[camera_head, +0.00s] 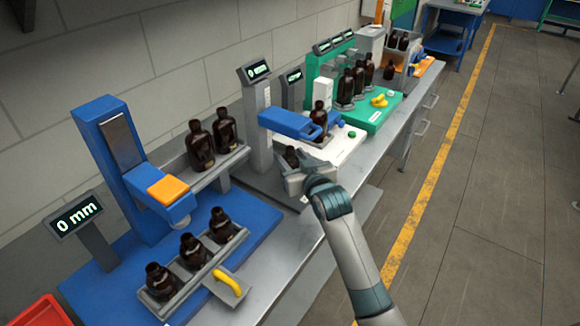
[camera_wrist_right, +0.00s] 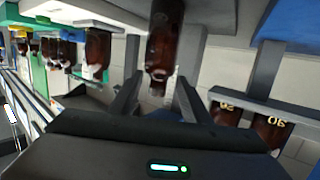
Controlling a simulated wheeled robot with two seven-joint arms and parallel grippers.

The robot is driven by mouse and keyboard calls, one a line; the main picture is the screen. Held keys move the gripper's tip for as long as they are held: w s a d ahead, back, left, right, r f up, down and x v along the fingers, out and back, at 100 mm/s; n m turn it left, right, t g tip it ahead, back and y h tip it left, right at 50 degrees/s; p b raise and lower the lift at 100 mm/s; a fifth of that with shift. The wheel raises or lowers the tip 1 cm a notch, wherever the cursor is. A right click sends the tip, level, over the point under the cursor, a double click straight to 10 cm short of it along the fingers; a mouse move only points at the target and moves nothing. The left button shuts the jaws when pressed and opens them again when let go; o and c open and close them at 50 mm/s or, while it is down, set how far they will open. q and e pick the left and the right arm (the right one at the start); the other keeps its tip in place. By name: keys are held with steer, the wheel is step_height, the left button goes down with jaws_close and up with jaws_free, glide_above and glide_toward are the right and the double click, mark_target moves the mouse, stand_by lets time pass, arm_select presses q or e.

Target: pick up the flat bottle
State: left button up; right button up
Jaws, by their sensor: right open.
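An amber bottle (camera_head: 291,157) is at my right gripper (camera_head: 303,176) in the head view, partly hidden by it. In the right wrist view this bottle (camera_wrist_right: 165,38) appears upside down, its neck between the open fingers of my right gripper (camera_wrist_right: 157,92). I cannot tell whether the fingers touch it, or whether it is the flat one. Two broader amber bottles (camera_head: 200,146) stand on a grey ledge to the left; they also show with pale markings in the wrist view (camera_wrist_right: 270,128). My left gripper is not in view.
Three amber bottles (camera_head: 192,251) stand in a tray on the blue station (camera_head: 252,215), beside a yellow object (camera_head: 227,282). Another bottle (camera_head: 319,117) stands by a blue clamp (camera_head: 288,123). A grey display post (camera_head: 257,125) rises behind my gripper. Several bottles stand at the green station (camera_head: 372,120).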

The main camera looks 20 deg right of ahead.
steer(key=shift+w+f, duration=0.1)
steer(key=shift+w, duration=0.2)
steer(key=shift+w+r+p, duration=0.2)
steer(key=shift+w+p, duration=0.25)
steer(key=shift+w, duration=0.1)
steer(key=p+x, duration=0.1)
steer(key=x, duration=0.1)
steer(key=shift+w+r, duration=0.1)
steer(key=shift+w, duration=0.3)
steer(key=shift+w+f+p, duration=0.25)
steer(key=shift+w+p, duration=0.05)
steer(key=shift+w, duration=0.35)
jaws_close()
